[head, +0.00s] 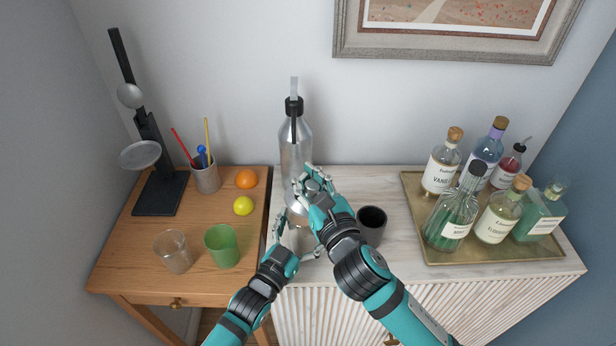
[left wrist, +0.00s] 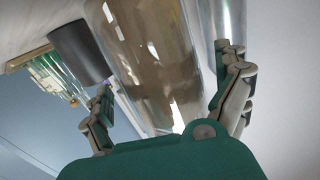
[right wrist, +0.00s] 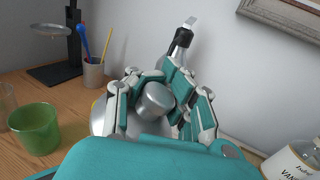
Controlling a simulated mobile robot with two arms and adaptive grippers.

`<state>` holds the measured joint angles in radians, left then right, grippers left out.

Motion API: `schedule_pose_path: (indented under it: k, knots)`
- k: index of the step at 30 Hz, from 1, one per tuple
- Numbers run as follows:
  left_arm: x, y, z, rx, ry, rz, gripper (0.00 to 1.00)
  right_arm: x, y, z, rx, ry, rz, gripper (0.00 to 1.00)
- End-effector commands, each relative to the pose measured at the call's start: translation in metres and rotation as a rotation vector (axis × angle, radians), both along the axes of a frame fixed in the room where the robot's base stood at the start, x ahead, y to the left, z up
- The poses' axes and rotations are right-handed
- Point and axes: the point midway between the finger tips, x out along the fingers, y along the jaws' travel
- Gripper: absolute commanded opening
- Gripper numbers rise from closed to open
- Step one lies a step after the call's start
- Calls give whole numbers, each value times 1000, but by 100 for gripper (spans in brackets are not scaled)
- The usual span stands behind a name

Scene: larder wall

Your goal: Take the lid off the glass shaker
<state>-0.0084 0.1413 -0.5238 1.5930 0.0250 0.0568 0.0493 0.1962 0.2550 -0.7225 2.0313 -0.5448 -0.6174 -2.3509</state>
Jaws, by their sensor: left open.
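The shaker's silver lid (head: 296,214) shows partly under my right gripper (head: 312,188) in the head view. In the right wrist view, the lid's small round metal cap (right wrist: 154,101) sits between the right fingers (right wrist: 158,82); I cannot tell whether they press on it. The glass shaker's see-through body (left wrist: 150,62) stands between the left fingers (left wrist: 166,80) in the left wrist view. My left gripper (head: 295,236) is open, low around the body, with a finger on each side. The arms hide most of the shaker in the head view.
A tall silver siphon bottle (head: 297,148) stands close behind the shaker. A dark cup (head: 371,224) stands close to the right. A brass tray (head: 488,248) of bottles is further right. A green glass (head: 221,246) and a clear glass (head: 174,252) stand on the wooden table at left.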

Motion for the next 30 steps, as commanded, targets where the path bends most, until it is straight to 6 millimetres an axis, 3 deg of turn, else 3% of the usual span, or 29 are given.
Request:
schedule_pose_path:
  k: [5,12,18,30]
  knots:
    - [-19,12,-2,2,3,0,100,0,0,0,0,-1,0,0]
    - [-65,38,-2,3,4,0,100,0,0,0,0,-1,0,0]
    - [-92,54,-1,2,2,0,100,0,0,0,0,-1,0,0]
    - [-102,62,-1,11,22,11,100,0,0,0,-3,-1,0,0]
